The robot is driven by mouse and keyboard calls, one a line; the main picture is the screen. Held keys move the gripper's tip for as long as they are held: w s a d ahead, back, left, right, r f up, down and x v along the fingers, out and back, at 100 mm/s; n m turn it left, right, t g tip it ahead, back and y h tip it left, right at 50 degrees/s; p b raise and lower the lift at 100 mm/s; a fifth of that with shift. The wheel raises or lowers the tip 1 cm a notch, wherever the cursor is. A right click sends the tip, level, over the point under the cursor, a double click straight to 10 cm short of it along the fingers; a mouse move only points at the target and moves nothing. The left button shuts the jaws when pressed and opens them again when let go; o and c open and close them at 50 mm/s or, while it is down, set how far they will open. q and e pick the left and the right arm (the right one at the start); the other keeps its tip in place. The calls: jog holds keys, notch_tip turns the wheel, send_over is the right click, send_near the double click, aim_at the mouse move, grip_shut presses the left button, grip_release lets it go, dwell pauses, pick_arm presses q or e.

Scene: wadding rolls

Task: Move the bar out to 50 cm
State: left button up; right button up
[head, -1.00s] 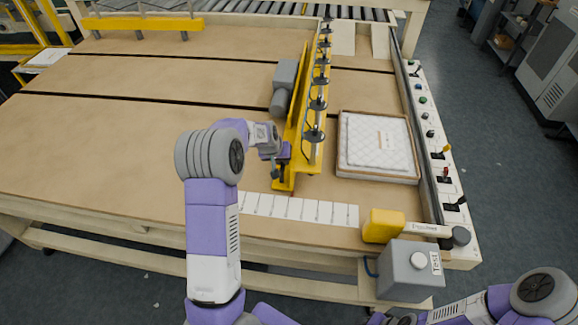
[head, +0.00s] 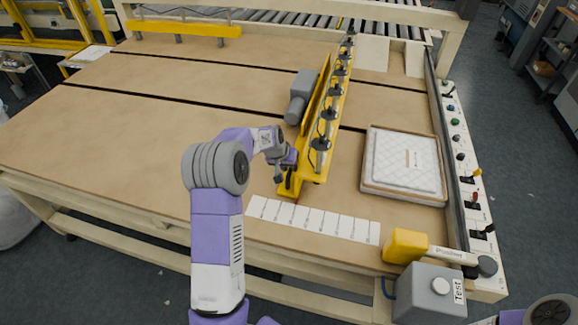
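The bar (head: 318,135) is a long yellow beam with a row of black round-based fittings along it. It runs from the front of the brown table to the back. Its near end stands just behind a white scale strip (head: 318,220) with several marked fields, too small to read. My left gripper (head: 285,171) is at the left side of the bar's near end, close to or touching it. Its fingertips are small and partly lost against dark parts there, so I cannot tell whether they are closed. My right gripper is out of view; only part of my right arm shows at the lower right.
A framed white quilted pad (head: 405,165) lies right of the bar. A control panel (head: 462,165) lines the right edge. A yellow-and-grey device (head: 405,246) and a grey "Test" box (head: 432,293) are at the front right. The table (head: 180,125) left of the bar is mostly clear.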

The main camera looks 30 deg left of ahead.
pick_arm(q)
jog(key=v, duration=0.7)
jog(key=shift+r+p, duration=0.3)
jog(key=shift+p, duration=0.1)
jog(key=shift+s, duration=0.1)
